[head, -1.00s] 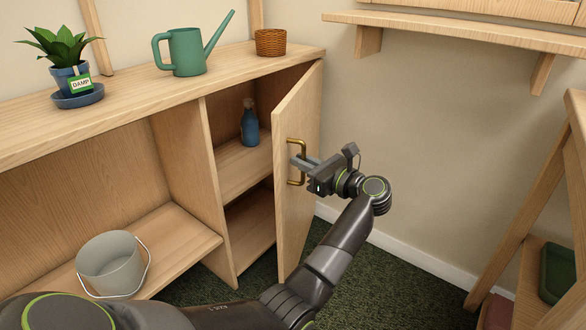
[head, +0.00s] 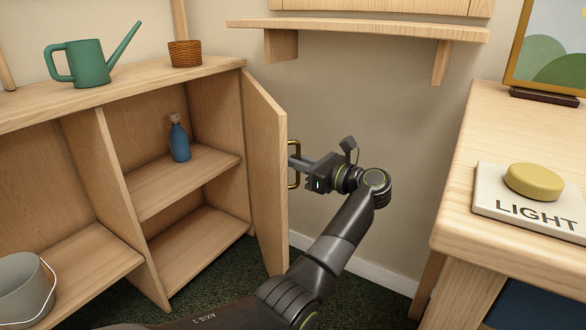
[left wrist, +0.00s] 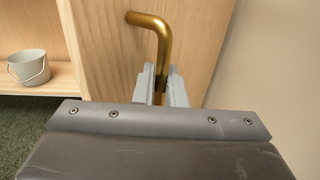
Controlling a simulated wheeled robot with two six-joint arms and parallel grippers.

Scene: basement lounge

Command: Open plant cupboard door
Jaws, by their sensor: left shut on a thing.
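The plant cupboard door (head: 264,165) is a light wood panel hinged at the cupboard's right side, and it stands wide open. A brass handle (head: 296,178) is on its outer face. My left gripper (head: 296,164) is shut on that handle. In the left wrist view the brass handle (left wrist: 151,32) rises between the two grey fingers (left wrist: 160,84), with the door (left wrist: 105,40) behind. Inside the open compartment a blue bottle (head: 180,142) stands on the shelf (head: 190,178). My right gripper is not in view.
A green watering can (head: 88,62) and a wicker basket (head: 185,53) stand on the cupboard top. A grey bucket (head: 20,290) is at the lower left. At the right is a wooden table (head: 455,170) with a LIGHT button (head: 535,181). A wall shelf (head: 360,30) hangs above.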

